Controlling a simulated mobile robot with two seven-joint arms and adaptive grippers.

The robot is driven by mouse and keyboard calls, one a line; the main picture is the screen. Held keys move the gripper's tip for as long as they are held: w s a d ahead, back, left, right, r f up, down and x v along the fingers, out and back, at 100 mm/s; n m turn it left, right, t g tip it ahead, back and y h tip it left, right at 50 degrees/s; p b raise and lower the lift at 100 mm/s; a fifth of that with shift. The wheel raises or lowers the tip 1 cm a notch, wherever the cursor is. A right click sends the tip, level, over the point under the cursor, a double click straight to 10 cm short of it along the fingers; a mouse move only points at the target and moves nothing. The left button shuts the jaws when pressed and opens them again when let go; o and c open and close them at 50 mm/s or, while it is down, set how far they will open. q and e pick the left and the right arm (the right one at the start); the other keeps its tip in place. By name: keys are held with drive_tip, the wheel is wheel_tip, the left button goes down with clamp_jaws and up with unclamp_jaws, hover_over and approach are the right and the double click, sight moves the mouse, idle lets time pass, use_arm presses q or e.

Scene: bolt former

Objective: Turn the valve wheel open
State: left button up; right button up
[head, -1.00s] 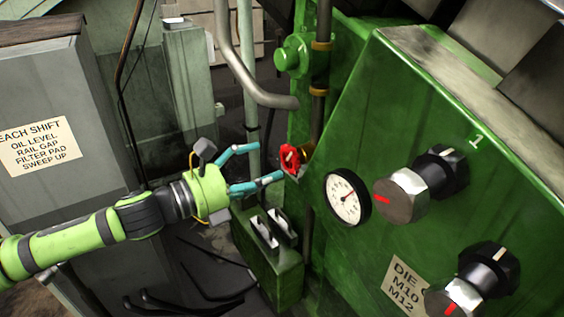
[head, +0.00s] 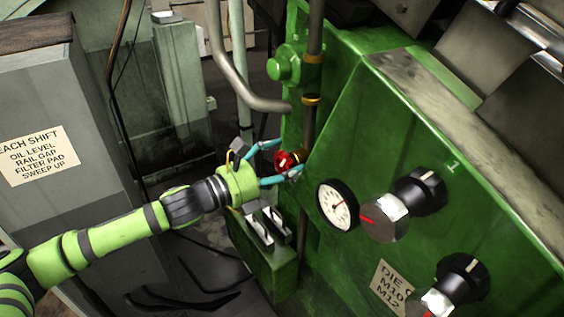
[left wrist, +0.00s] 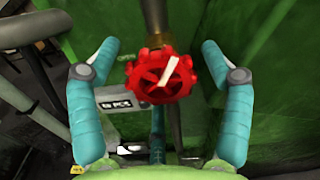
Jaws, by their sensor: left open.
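The red valve wheel (head: 284,160) sits on the vertical pipe (head: 314,60) at the left side of the green machine. In the left wrist view the wheel (left wrist: 158,78) faces me, with spokes and a pale bar mark slanting up to the right. My left gripper (head: 285,158) is open, with its two blue fingers on either side of the wheel. In the left wrist view the fingers (left wrist: 160,62) stand apart from the rim, with a gap on both sides. My right gripper is not in view.
The green machine (head: 450,170) has a round gauge (head: 338,205) and knobs (head: 418,190) right of the wheel. A green box with levers (head: 265,250) stands below my gripper. A bent grey pipe (head: 238,75) hangs above it. A grey cabinet (head: 50,110) stands at left.

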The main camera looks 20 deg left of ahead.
use_arm(q)
drive_tip(key=c, duration=1.2)
drive_tip(key=shift+o, duration=0.2)
